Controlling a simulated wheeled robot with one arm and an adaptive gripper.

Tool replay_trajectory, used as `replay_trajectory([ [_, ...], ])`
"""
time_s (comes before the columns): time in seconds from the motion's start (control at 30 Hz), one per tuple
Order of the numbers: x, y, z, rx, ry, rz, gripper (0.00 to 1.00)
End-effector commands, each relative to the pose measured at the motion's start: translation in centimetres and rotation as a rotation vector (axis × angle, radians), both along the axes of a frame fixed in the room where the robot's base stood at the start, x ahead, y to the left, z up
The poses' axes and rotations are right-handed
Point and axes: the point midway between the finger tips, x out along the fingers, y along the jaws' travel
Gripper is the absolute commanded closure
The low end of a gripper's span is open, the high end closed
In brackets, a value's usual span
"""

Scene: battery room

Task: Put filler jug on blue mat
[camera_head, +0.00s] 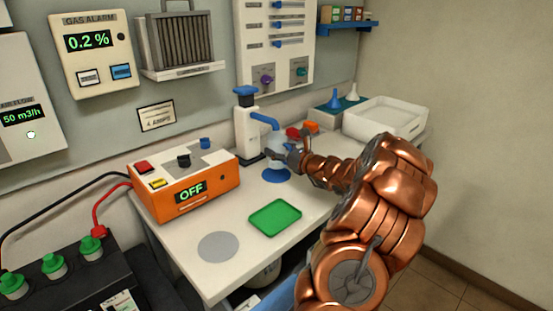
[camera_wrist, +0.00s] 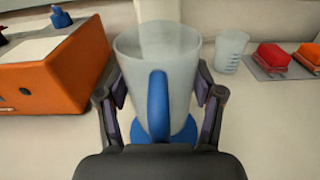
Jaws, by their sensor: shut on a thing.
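The filler jug (camera_wrist: 135,65), translucent grey with a blue handle (camera_wrist: 158,105), stands upright between the fingers of my gripper (camera_wrist: 160,115) in the wrist view. The fingers are shut on its sides, with the handle facing the camera. In the head view the jug (camera_head: 274,147) is small and partly hidden by my gripper (camera_head: 292,158). The round blue mat (camera_head: 276,175) lies on the bench at the jug's foot. It also shows below the jug in the wrist view (camera_wrist: 138,131). I cannot tell whether the jug's base touches it.
A white dispenser (camera_head: 246,137) with a blue top stands behind the jug. The orange charger box (camera_head: 215,190) is close on the left. A green mat (camera_head: 275,217) and grey disc (camera_head: 217,247) lie in front. A small beaker (camera_wrist: 231,50) and red items (camera_wrist: 276,57) are on the right.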

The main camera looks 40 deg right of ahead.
Motion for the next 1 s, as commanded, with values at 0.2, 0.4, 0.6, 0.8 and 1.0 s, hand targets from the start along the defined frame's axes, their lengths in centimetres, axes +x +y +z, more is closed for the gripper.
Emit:
replay_trajectory([
  [0.2,0.5,0.0,-1.9,0.003,0.003,0.0,0.72],
  [0.4,0.5,0.1,-3.3,0.002,0.0,0.002,0.72],
  [0.6,0.5,0.0,-3.5,0.0,-0.001,0.001,0.72],
  [0.8,0.5,0.0,-3.7,0.0,-0.001,0.002,0.72],
  [1.0,0.5,0.0,-3.9,0.0,-0.001,0.002,0.24],
])
